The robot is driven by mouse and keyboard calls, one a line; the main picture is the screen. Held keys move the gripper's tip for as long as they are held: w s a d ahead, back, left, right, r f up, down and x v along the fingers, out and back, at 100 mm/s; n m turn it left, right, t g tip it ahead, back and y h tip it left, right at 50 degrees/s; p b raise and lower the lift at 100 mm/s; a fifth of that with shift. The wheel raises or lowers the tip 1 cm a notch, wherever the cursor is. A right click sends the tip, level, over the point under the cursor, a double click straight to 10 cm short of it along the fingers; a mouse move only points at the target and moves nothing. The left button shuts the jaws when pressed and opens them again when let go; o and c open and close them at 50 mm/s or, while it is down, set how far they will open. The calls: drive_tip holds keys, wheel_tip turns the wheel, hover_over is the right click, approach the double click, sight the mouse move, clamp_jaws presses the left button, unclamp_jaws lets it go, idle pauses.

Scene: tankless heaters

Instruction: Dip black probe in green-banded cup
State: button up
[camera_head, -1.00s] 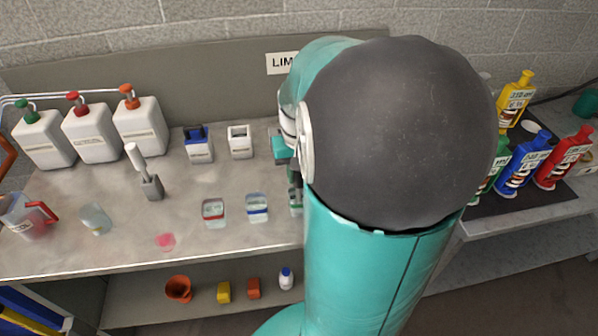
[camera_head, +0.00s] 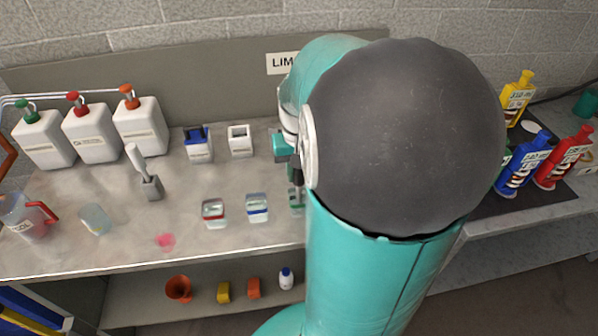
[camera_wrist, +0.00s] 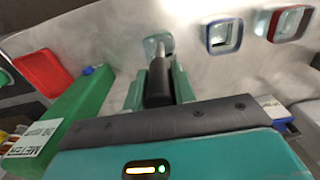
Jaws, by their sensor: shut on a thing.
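My gripper (camera_wrist: 158,88) is shut on the black probe (camera_wrist: 159,80), which sits between its green fingers in the wrist view. The green-banded cup (camera_wrist: 154,44) is clear and lies just beyond the probe's end, which overlaps the cup's near side in that view. I cannot tell whether the tip is inside the cup or above it. In the camera_head view the cup (camera_head: 297,200) shows only partly at the left edge of my arm. My gripper (camera_head: 293,172) is mostly hidden there, and the probe cannot be made out.
A blue-banded cup (camera_head: 257,207) and a red-banded cup (camera_head: 214,213) stand left of the green-banded one. A green block labelled METER (camera_wrist: 75,115) lies close beside my gripper. Bottles (camera_head: 522,165) stand at right. A pink spill (camera_head: 165,241) marks the counter.

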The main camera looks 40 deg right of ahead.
drive_tip(key=shift+r, duration=4.65)
